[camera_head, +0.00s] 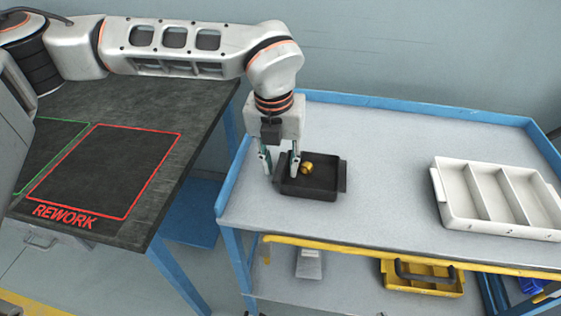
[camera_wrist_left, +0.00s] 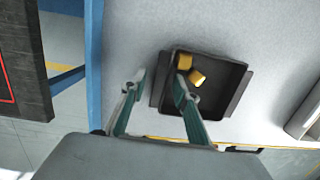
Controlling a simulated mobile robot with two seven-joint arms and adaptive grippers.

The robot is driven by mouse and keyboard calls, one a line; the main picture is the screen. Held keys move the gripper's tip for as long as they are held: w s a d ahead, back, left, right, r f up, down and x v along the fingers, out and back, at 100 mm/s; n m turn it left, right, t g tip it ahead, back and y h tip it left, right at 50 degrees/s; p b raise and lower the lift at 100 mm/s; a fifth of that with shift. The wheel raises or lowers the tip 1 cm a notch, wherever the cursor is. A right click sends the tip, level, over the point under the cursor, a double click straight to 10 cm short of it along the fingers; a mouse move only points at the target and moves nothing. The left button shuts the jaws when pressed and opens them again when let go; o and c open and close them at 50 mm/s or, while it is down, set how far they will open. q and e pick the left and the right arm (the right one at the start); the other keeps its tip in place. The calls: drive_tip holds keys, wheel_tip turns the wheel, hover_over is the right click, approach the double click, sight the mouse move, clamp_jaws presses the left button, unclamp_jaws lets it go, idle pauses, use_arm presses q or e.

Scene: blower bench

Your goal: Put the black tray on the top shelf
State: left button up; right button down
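The black tray (camera_head: 322,184) stands upright on the grey top shelf (camera_head: 400,150) of the blue cart, toward its left end. It also shows in the wrist view (camera_wrist_left: 228,100). Gold-coloured pieces (camera_wrist_left: 197,78) lie in it; two show in the wrist view. My left gripper (camera_head: 280,170) points down at the tray's left side, its fingers apart. In the wrist view, the left gripper (camera_wrist_left: 160,83) has one finger outside the tray's left handle and one over the inside. The fingers do not look closed on it. My right gripper is not in view.
A white divided tray (camera_head: 488,205) stands at the right of the top shelf. The shelf between the trays is clear. A blue rim edges the shelf. A yellow tray (camera_head: 420,280) is on the lower shelf. A dark bench with a REWORK area (camera_head: 105,175) is at left.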

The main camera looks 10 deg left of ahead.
use_arm(q)
drive_tip(key=shift+r, duration=0.1)
wheel_tip(320, 180, up, 12)
drive_tip(key=s+p, duration=0.1)
drive_tip(key=shift+s+a, duration=0.2)
drive_tip(key=shift+s, duration=0.05)
idle(0.4)
